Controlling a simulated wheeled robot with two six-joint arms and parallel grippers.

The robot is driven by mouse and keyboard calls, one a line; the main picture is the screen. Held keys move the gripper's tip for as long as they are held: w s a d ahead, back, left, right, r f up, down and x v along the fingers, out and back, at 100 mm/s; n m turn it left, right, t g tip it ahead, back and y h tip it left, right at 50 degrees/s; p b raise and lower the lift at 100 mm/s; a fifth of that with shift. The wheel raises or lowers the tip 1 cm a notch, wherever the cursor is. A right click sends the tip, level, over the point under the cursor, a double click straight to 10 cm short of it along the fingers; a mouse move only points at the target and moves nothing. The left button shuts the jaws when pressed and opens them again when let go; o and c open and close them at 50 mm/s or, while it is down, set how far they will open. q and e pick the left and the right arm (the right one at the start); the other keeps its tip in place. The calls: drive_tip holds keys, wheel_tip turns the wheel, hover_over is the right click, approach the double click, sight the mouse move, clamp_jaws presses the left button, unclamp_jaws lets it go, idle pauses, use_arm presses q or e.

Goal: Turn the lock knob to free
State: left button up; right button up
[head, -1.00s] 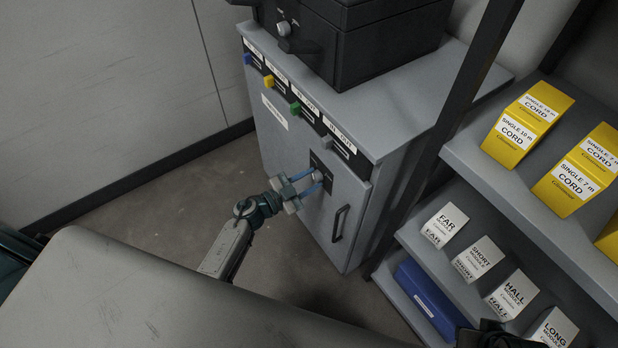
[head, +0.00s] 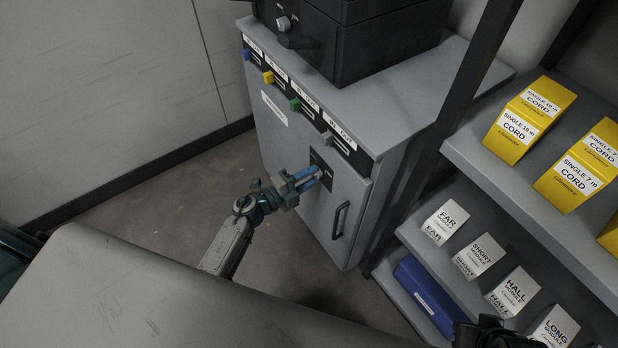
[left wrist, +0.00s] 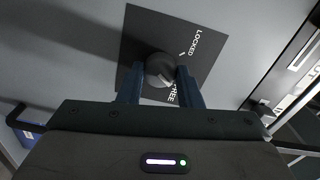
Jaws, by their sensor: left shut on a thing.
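The lock knob (left wrist: 160,68) is a round grey knob on a dark square plate (left wrist: 207,46) in the left wrist view. The plate reads LOCKED at upper right and FREE at lower right. A pale mark on the knob's lower side is partly visible; its exact direction is hard to read. My left gripper (left wrist: 160,80) is shut on the knob, with one blue finger on each side. In the head view my left gripper (head: 308,178) reaches the grey cabinet's (head: 290,150) front, and its fingers hide the knob. A dark part of my right arm shows at the bottom right edge.
The cabinet door has a dark handle (head: 341,220) below the plate. Several labelled slots with coloured tabs line its top front. A black case (head: 370,45) stands on top. A shelf (head: 490,165) with yellow and white boxes stands at right. A pale tabletop (head: 130,290) fills the lower left.

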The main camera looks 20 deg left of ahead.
use_arm(q)
drive_tip(key=shift+m, duration=1.1)
use_arm(e)
drive_tip(key=shift+a+f, duration=0.4)
drive_tip(key=shift+f, duration=0.2)
drive_tip(key=shift+w, duration=0.1)
use_arm(q)
drive_tip(key=o, duration=1)
use_arm(e)
drive_tip(key=shift+r+t, duration=0.15)
drive_tip(key=shift+t, duration=0.15)
